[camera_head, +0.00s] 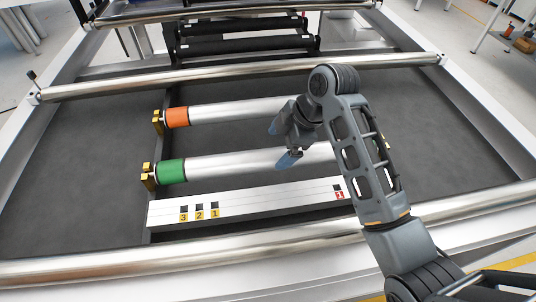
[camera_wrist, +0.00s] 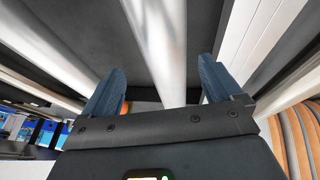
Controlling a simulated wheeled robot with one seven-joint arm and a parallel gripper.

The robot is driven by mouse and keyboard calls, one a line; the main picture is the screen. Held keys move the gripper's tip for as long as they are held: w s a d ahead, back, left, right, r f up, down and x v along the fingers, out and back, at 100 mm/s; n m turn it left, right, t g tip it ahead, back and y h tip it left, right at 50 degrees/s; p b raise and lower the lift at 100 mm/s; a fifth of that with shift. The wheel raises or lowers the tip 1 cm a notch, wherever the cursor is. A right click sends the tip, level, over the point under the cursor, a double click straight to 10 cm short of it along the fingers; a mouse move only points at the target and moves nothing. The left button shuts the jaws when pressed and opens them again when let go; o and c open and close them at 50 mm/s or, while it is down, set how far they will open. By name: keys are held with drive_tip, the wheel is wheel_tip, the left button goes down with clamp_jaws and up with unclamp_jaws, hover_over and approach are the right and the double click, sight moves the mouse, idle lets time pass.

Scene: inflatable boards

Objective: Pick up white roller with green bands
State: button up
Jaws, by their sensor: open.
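The white roller with green bands (camera_head: 230,163) lies across the frame in the head view, just behind the white numbered bar. Its left end has a green band (camera_head: 172,171) and sits at a gold holder. My arm hides its right end. My gripper (camera_head: 280,144) is open over the middle of this roller, with blue fingertips pointing down. In the wrist view a pale roller (camera_wrist: 162,40) runs between the two spread fingers (camera_wrist: 158,88), and neither finger visibly grips it. No green band shows there.
A similar roller with an orange band (camera_head: 230,111) lies parallel behind. The white bar (camera_head: 270,203) with numbered slots lies in front. Metal rails (camera_head: 250,74) cross the frame, and the dark bed (camera_head: 85,150) is clear at the left.

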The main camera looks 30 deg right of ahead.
sight(276, 153)
drive_tip(key=shift+s+p+x, duration=0.15)
drive_tip(key=shift+p+x, duration=0.05)
drive_tip(key=shift+x, duration=1.15)
drive_tip(key=shift+s+p+x, duration=0.15)
drive_tip(key=shift+s+x, duration=0.05)
drive_tip(key=shift+x, duration=1.15)
drive_tip(key=shift+f, duration=0.15)
drive_tip(key=c, duration=1.6)
drive_tip(key=shift+c, duration=0.4)
